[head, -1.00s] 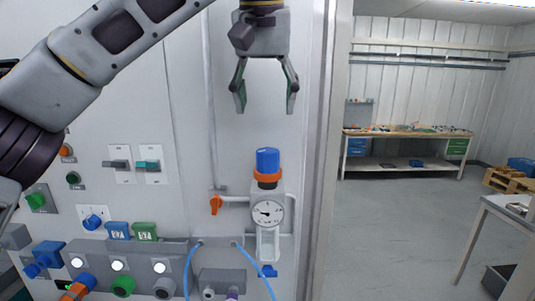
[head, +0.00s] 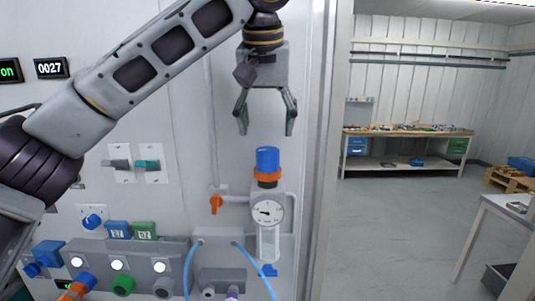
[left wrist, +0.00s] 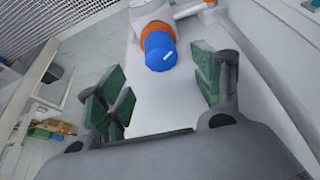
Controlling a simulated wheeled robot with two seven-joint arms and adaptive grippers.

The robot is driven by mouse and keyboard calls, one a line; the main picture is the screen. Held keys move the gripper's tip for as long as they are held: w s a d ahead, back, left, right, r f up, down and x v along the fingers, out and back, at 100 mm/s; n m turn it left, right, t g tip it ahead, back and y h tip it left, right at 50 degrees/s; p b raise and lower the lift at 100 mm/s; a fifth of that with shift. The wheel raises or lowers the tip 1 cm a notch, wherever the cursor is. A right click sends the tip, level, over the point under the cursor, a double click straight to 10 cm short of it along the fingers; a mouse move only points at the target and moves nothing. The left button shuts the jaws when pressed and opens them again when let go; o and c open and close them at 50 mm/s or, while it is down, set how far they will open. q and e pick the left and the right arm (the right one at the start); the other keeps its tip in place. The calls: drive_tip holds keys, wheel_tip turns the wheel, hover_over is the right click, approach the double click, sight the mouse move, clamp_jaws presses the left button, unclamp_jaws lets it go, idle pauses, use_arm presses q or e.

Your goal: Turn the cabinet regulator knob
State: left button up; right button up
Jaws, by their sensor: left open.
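The regulator on the cabinet front has a blue knob (head: 267,160) on top with an orange ring (head: 267,178) below it. A round gauge (head: 267,210) and a clear bowl (head: 268,245) sit under it. My left gripper (head: 265,132) points down, open and empty, just above the knob and apart from it. In the left wrist view the blue knob (left wrist: 160,52) with a white mark shows ahead, between and beyond the green-padded fingers (left wrist: 163,95). My right gripper is not in view.
An orange valve handle (head: 215,203) sits on the pipe left of the regulator. Two blue hoses (head: 257,265) hang below. Switches (head: 148,164) and buttons fill the panel's left side. A workbench (head: 405,135) stands far right; the floor between is clear.

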sight(266, 150)
use_arm(q)
drive_tip(key=shift+p+x, duration=0.5)
drive_tip(key=shift+x, duration=3.85)
drive_tip(key=c, duration=1)
drive_tip(key=shift+a+m+h, duration=0.15)
drive_tip(key=shift+m+h, duration=0.65)
drive_tip(key=shift+m, duration=1.4)
drive_tip(key=o, duration=1)
